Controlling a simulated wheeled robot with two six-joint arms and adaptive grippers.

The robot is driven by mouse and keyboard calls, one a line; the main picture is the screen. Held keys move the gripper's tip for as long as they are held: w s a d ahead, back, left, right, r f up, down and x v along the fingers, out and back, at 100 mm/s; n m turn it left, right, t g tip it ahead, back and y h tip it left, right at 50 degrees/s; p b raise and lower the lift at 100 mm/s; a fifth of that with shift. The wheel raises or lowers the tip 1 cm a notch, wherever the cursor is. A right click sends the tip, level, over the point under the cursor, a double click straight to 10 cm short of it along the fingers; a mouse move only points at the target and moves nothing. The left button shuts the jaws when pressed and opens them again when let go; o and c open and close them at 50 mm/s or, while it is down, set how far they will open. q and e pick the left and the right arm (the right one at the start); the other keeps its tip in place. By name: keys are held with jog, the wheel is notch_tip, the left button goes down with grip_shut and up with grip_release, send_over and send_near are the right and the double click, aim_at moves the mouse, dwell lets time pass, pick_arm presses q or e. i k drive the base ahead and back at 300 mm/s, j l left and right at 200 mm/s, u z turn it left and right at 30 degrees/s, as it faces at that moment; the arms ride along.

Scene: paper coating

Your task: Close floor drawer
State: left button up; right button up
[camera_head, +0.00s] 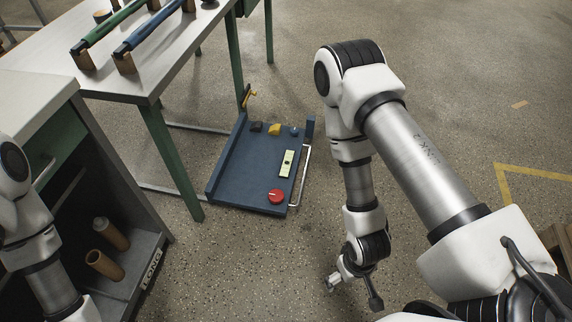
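A blue tray-like drawer (240,185) lies low at floor level, partly under the metal table, with a pale handle bar (300,177) along its right side. On it are a red round knob (276,196), a pale plate (286,163) and small yellow and dark pieces near its far end. My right gripper (353,294) hangs pointing down to the right of and nearer than the drawer, apart from the handle. Its fingers are spread and nothing shows between them. My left arm is at the lower left edge; its gripper is out of the picture.
The metal table (150,70) on green legs bears green and blue bars. A cabinet (35,98) at the left has an open lower compartment with brown tubes (104,264). A yellow floor line (530,172) lies far right.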

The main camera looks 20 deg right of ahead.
aim_at(250, 164)
jog(key=l+z, duration=0.3)
jog(key=k+l+z, duration=0.1)
jog(key=z, duration=0.25)
jog(key=i+l+u, duration=0.35)
jog(key=i+l, duration=0.2)
jog(key=i, duration=0.15)
jog(key=i+l+u, duration=0.3)
jog(key=i+l, duration=0.35)
jog(key=l, duration=0.1)
